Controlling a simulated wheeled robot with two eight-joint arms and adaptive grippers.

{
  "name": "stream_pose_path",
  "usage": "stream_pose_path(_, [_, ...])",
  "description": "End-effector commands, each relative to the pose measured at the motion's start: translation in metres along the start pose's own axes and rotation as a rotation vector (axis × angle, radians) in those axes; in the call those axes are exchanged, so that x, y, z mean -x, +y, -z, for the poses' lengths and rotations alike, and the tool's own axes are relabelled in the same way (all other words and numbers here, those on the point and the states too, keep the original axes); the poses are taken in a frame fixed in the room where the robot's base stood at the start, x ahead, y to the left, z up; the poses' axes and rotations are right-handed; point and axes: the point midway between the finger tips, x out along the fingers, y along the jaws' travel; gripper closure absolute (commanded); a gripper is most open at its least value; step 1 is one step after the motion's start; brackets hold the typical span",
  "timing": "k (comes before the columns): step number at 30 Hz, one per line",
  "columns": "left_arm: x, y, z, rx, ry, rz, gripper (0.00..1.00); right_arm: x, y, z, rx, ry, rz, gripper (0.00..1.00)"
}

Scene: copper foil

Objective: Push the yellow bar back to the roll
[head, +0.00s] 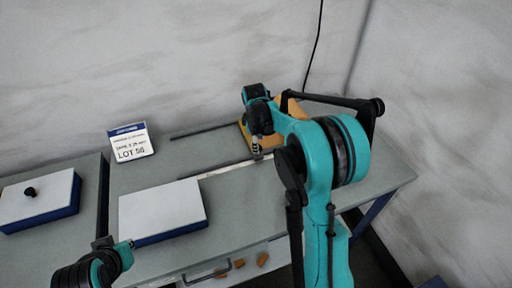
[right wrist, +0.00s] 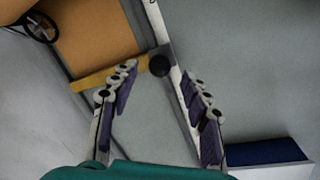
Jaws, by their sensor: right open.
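The yellow bar (right wrist: 100,78) shows in the right wrist view, slanting along the near edge of a copper-brown surface (right wrist: 95,35), which may be the roll or its foil. A black knob (right wrist: 159,65) is at the bar's right end, beside a pale rail (right wrist: 160,25). My right gripper (right wrist: 160,80) is open and empty, its fingers apart on either side of the knob in the picture; contact cannot be told. In the head view, my right arm hides most of the yellow-orange device (head: 243,133). My left gripper (head: 124,246) is at the lower left, its jaws unclear.
A white-topped blue box (head: 160,207) lies on the grey table (head: 185,160). Another box (head: 40,197) with a black knob is at the left. A LOT 56 sign (head: 130,143) stands at the back. Small orange pieces (head: 240,263) show at the front.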

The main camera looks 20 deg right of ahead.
Motion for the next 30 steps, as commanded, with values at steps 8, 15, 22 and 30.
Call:
stream_pose_path(8, [-0.009,0.0,-0.006,0.0,0.0,0.0,1.0,-0.033,0.0,0.0,-0.001,0.001,0.0,0.53])
stream_pose_path(15, [-0.008,0.0,-0.006,0.0,0.0,0.0,1.0,-0.035,0.0,0.0,-0.001,0.001,0.0,0.53])
stream_pose_path(22, [-0.008,0.0,-0.006,0.0,0.0,0.0,1.0,-0.035,0.0,0.0,-0.001,0.001,-0.001,0.98])
stream_pose_path(30, [-0.008,0.0,-0.005,0.0,0.0,0.0,1.0,-0.035,0.006,-0.009,-0.005,0.001,-0.001,1.0])
